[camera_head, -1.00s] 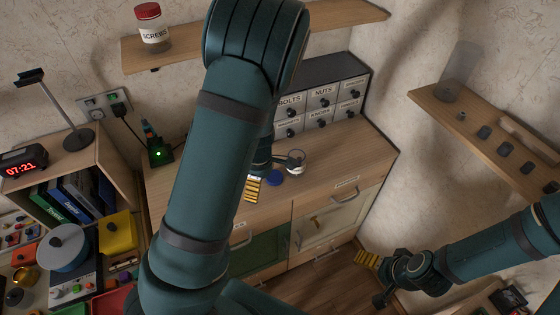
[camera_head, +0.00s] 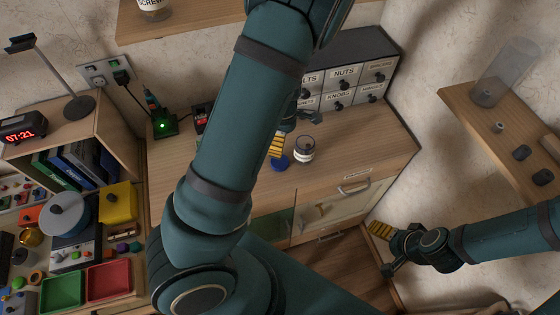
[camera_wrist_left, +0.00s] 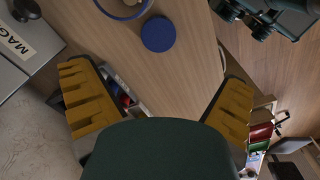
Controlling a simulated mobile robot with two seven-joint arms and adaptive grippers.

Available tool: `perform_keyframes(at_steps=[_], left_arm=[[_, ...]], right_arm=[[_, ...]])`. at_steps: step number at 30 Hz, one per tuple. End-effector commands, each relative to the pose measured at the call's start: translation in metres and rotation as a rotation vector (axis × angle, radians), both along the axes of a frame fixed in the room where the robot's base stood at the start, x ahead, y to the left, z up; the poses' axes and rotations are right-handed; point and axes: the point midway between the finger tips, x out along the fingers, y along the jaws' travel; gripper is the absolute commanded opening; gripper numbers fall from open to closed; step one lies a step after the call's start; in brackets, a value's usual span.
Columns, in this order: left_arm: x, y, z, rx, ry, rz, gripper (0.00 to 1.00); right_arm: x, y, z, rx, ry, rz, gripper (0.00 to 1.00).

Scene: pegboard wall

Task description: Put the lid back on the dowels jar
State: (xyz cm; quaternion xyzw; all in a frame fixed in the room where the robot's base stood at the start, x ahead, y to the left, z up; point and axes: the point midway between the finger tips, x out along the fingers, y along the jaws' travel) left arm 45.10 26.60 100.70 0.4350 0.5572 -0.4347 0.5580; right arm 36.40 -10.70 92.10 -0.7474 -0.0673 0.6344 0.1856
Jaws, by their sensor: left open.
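The blue round lid (camera_head: 280,162) lies flat on the wooden counter, just in front of and left of a clear jar (camera_head: 305,152). In the left wrist view the lid (camera_wrist_left: 158,34) is near the top centre, with part of the jar's blue-ringed round shape (camera_wrist_left: 122,8) cut off by the top edge. My left gripper (camera_head: 281,146) is open and empty above the counter; one yellow finger shows close to the lid. Both its spread fingers show in the left wrist view, with the lid beyond them. My right gripper (camera_head: 383,250) hangs at the lower right, away from the lid and jar.
Labelled drawers (camera_head: 345,75) stand at the back of the counter. A green-lit device (camera_head: 163,126) stands at its left. A shelf with a tall clear cylinder (camera_head: 507,75) is on the right wall. The counter right of the jar is clear. My left arm hides the counter's middle.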

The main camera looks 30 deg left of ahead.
Motion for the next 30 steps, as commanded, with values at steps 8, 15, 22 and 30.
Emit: perform_keyframes(at_steps=[8,15,22,30], left_arm=[[-0.001,0.001,-0.056,0.001,0.004,0.004,0.99],[-0.001,0.001,-0.076,0.001,0.001,0.002,0.99],[0.000,0.001,-0.076,0.001,0.001,0.001,0.99],[-0.001,0.003,-0.097,0.000,0.003,0.002,0.99]], right_arm=[[0.000,0.000,-0.017,-0.001,-0.001,-0.004,0.87],[0.000,0.000,-0.022,-0.002,-0.001,-0.003,0.87],[0.000,0.000,-0.022,-0.002,-0.001,-0.003,0.87],[0.000,0.001,-0.028,-0.003,-0.001,-0.003,0.87]])
